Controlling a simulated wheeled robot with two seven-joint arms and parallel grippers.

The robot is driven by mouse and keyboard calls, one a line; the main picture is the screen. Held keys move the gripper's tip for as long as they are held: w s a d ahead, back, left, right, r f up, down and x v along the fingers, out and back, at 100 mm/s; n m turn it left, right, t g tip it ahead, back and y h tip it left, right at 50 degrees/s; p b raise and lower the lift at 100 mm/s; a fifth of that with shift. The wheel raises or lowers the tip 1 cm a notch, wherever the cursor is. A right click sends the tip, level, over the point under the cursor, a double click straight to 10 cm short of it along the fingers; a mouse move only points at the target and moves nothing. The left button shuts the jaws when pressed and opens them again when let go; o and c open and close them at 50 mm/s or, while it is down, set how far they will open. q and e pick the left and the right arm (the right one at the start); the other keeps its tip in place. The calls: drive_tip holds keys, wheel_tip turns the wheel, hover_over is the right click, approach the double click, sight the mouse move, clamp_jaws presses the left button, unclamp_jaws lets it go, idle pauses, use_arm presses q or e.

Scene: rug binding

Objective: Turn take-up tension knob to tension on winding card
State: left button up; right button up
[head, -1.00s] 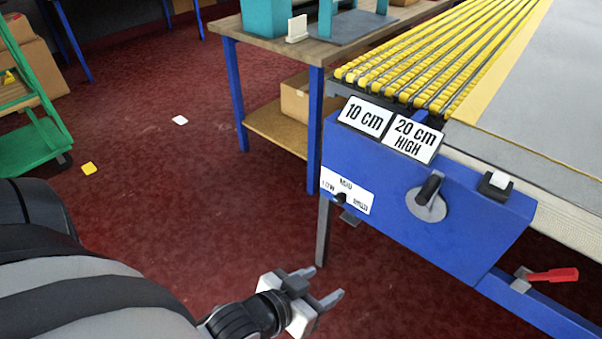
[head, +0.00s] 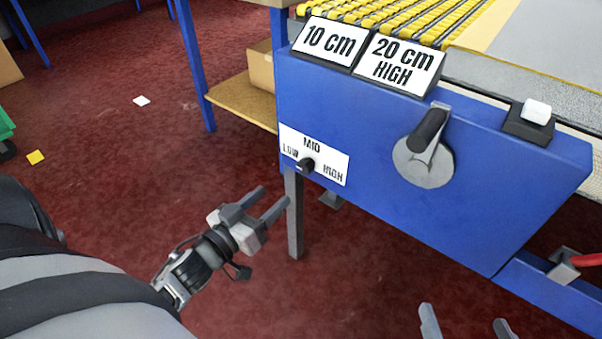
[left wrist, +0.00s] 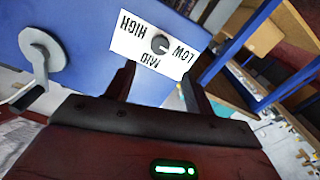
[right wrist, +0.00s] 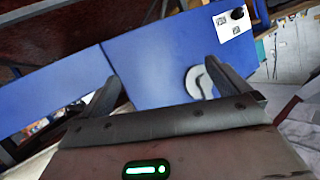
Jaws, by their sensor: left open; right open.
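The take-up tension knob (head: 306,165) is small and black, on a white LOW/MID/HIGH plate (head: 335,172) at the left end of the blue housing. Its exact pointing is too small to tell. The knob also shows in the left wrist view (left wrist: 160,44), beyond my fingers. A card reading "20 cm HIGH" (head: 400,64) stands on the housing beside a "10 cm" card (head: 330,42). My left gripper (head: 274,200) is open and empty, below and left of the knob, apart from it. My right gripper (head: 465,320) is open and empty, low in front of the housing.
A large crank handle (head: 425,150) on a grey disc sits right of the plate. A white button on a black block (head: 535,113) is on the housing's right top. A red lever (head: 588,259) is at lower right. A wooden-shelved bench (head: 240,105) stands behind left.

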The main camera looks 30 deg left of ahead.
sight(302, 169)
use_arm(q)
drive_tip(key=w, duration=0.3)
drive_tip(key=w+b, duration=0.1)
drive_tip(key=w, duration=0.3)
drive_tip(key=w+d, duration=0.1)
drive_tip(key=w, duration=0.3)
drive_tip(key=shift+b, duration=0.4)
drive_tip(key=c, duration=1)
